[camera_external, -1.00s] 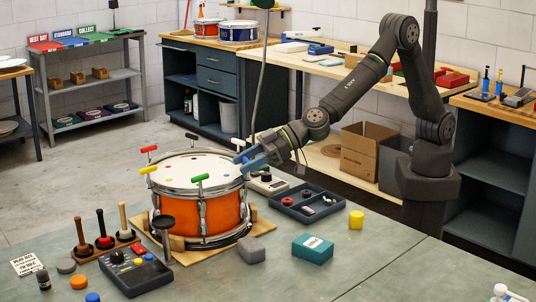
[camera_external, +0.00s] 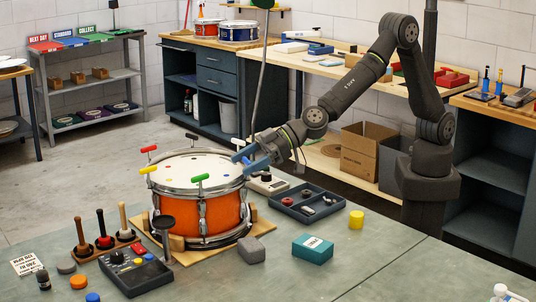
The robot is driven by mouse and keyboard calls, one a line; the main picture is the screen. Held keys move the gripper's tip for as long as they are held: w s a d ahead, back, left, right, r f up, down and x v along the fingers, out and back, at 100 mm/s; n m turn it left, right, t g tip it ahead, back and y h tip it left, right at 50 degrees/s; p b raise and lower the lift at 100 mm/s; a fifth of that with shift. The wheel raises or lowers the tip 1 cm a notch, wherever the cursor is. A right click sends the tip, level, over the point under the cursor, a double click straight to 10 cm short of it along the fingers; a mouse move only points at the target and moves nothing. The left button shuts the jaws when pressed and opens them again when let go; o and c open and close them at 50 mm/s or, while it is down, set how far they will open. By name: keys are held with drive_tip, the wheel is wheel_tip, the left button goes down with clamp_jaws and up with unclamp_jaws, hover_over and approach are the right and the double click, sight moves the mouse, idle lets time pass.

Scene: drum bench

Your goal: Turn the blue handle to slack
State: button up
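The orange drum (camera_external: 208,214) stands upright on the bench with its white head up. Small T-handles stand around its rim: red (camera_external: 148,149), yellow (camera_external: 148,170), green (camera_external: 201,178) and a white one (camera_external: 239,142) at the back right. My gripper (camera_external: 239,164) is at the drum's right rim, level with the handles and pointing left. Its two bluish fingers are apart with a gap between them. The blue handle is at this spot, but I cannot clearly tell it from the fingers or read its angle.
A dark parts tray (camera_external: 308,203) lies right of the drum. A teal box (camera_external: 312,248), a grey block (camera_external: 251,250) and a yellow cylinder (camera_external: 356,219) stand in front of it. A control box (camera_external: 136,272) and a mallet rack (camera_external: 105,247) are at front left.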

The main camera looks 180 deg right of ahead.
drive_tip(key=v, duration=1.7)
drive_tip(key=shift+r, duration=0.15)
drive_tip(key=shift+a, duration=0.15)
drive_tip(key=shift+a+f, duration=0.1)
drive_tip(key=shift+f, duration=0.15)
drive_tip(key=c, duration=0.6)
drive_tip(key=a+f+y, duration=0.1)
drive_tip(key=f, duration=0.1)
drive_tip(key=w+a+f+n+y, duration=0.1)
drive_tip(key=a+f, duration=0.1)
drive_tip(key=f, duration=0.1)
drive_tip(key=w+a+f+t+y, duration=0.1)
drive_tip(key=f+y, duration=0.1)
drive_tip(key=shift+w+a+f+n, duration=0.2)
drive_tip(key=shift+a+f+n, duration=0.05)
drive_tip(key=shift+a+n, duration=0.1)
clamp_jaws()
drive_tip(key=w+a+f+n+t+y, duration=0.1)
drive_tip(key=w+a+f+t+y, duration=0.1)
drive_tip(key=w+a+t, duration=0.15)
drive_tip(key=s+d+r+m+g+h, duration=0.3)
drive_tip(key=s+d+h, duration=0.5)
drive_tip(key=h, duration=0.2)
drive_tip(key=x, duration=1.3)
drive_tip(key=shift+w+d, duration=0.15)
drive_tip(key=shift+w, duration=0.2)
